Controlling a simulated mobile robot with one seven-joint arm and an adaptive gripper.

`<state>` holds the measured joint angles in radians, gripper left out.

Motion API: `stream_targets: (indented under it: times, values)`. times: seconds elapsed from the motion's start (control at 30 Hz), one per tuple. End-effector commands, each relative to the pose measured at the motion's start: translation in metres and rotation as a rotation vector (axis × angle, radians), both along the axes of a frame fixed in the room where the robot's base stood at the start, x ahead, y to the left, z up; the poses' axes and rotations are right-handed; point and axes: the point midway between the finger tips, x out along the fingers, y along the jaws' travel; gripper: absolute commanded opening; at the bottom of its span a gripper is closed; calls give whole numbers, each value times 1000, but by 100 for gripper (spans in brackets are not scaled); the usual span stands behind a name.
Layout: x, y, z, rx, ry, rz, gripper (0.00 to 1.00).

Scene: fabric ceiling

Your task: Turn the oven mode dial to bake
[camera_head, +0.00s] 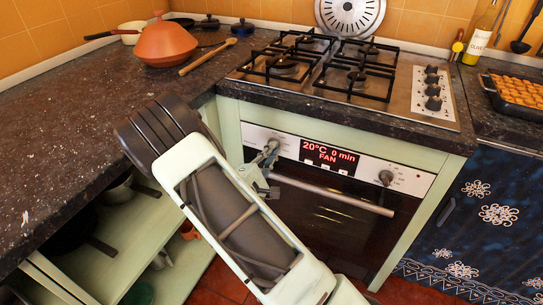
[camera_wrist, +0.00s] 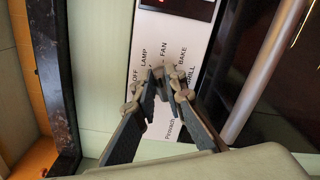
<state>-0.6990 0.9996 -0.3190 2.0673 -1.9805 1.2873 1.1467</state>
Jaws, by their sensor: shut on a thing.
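The oven (camera_head: 335,215) is built in under the hob, with a pale control panel (camera_head: 365,168). Its red display (camera_head: 329,155) reads 20°C, 0 min, FAN. The mode dial (camera_head: 273,145) is at the panel's left end, mostly hidden by my gripper (camera_head: 268,158). In the wrist view, my gripper (camera_wrist: 160,75) is shut on the dial, with its fingers angled together over it. The labels OFF, LAMP, FAN, BAKE and GRILL show around the fingertips; BAKE (camera_wrist: 182,58) is to their upper right, beside FAN.
The oven door handle (camera_head: 330,195) runs just below the panel and close to my gripper. A second knob (camera_head: 386,177) is at the panel's right. The counter (camera_head: 90,130) edge and open shelves (camera_head: 130,240) lie to the left. A gas hob (camera_head: 400,80) is above.

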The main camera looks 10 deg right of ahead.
Motion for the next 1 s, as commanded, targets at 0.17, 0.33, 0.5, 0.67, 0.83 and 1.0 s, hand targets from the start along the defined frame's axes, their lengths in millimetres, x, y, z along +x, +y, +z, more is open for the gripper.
stream_targets:
  times: [0.17, 0.33, 0.5, 0.67, 0.83, 1.0]
  values:
    - [-1, -1, -8, 138, -100, -2, 0]
    - [-1, -2, -11, 270, -196, -2, 0]
    - [-1, -2, -14, 401, -291, -2, 0]
    - [-1, -1, -16, 516, -375, -1, 0]
    - [-1, -1, -16, 620, -450, 0, 0]
    - [0, -1, -15, 699, -507, -1, 0]
